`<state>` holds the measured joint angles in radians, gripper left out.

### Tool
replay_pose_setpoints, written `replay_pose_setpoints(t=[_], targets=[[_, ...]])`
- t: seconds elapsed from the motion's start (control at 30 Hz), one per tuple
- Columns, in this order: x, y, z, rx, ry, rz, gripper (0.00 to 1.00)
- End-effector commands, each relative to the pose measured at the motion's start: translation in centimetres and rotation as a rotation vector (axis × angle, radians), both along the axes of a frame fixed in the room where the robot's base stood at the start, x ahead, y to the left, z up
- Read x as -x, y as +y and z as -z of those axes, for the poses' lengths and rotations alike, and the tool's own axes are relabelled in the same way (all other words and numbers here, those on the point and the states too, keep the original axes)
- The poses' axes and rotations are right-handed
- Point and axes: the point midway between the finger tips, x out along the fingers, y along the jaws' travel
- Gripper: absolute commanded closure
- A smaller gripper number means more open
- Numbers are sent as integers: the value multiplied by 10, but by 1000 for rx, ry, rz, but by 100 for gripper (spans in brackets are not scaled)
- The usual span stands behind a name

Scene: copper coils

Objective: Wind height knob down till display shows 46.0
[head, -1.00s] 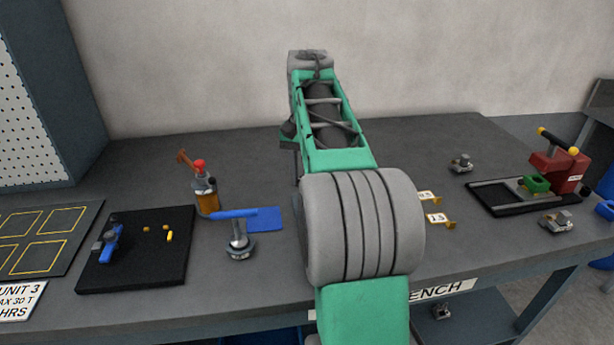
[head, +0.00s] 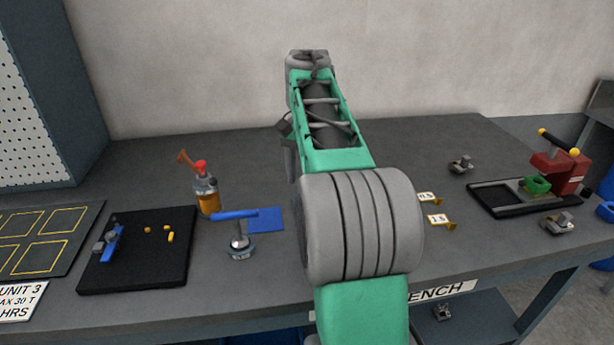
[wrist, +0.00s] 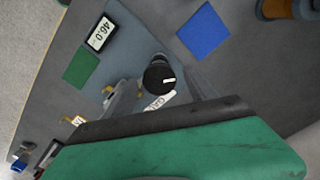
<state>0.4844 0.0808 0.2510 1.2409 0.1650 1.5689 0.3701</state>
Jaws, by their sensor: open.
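In the wrist view, the round black knob (wrist: 160,77) with a white pointer mark faces the camera. The display (wrist: 101,33) sits up and left of it and reads 46.0. My gripper (wrist: 160,82) is open, with grey fingers to the left and right of the knob; I cannot tell whether either touches it. My dark and green gripper body fills the bottom of the view. A white label (wrist: 159,101) is partly covered below the knob. In the head view, my green and grey arm hides the knob, display and gripper.
A green square (wrist: 81,67) lies left of the knob and a blue square (wrist: 203,34) to its right. In the head view, a torch (head: 206,190), a blue-handled tool (head: 238,235) and a black mat (head: 140,265) are left. A red press (head: 557,168) stands right.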

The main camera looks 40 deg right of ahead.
Motion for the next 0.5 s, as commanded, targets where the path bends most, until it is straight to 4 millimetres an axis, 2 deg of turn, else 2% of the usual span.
replay_pose_setpoints(t=[0.1, 0.5], targets=[[0, 0, -16, 0, 0, 0, 35], [0, 1, -53, 0, 0, -1, 35]])
